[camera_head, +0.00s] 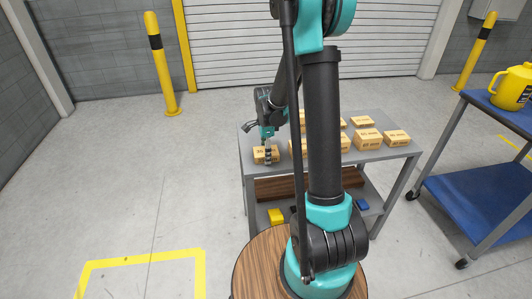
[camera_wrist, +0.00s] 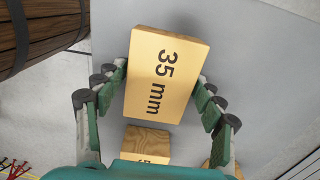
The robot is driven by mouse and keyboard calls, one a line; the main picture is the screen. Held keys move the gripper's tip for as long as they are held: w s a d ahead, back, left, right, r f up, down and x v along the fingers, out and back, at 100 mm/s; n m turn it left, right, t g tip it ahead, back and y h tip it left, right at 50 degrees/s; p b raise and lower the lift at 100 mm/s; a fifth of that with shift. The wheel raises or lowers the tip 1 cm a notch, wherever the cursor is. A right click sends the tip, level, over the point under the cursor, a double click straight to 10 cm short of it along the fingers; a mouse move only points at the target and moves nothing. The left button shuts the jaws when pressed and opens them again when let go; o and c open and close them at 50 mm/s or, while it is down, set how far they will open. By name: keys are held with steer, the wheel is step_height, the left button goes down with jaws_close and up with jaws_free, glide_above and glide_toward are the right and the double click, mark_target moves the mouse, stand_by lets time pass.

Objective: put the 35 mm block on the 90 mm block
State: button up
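The 35 mm block (camera_wrist: 165,75) is a tan box with its black label up, large in the wrist view. My gripper (camera_wrist: 162,78) has a finger against each side of it and looks shut on it. In the head view my gripper (camera_head: 268,150) is over the left part of the grey table with this block (camera_head: 266,155) at its fingertips. Its height over the table is hard to judge. The labels of the other blocks are too small to read surely, so I cannot tell which is the 90 mm block.
Several tan blocks (camera_head: 368,139) stand on the right part of the grey table (camera_head: 400,153), some hidden behind my arm. A smaller-looking block (camera_wrist: 148,142) shows below the held one. A blue cart (camera_head: 470,200) with a yellow jug (camera_head: 512,88) stands at right.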

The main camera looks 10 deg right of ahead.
steer(key=c, duration=1.1)
steer(key=shift+r, duration=3.05)
steer(key=shift+c, duration=0.2)
step_height(320, 180, up, 16)
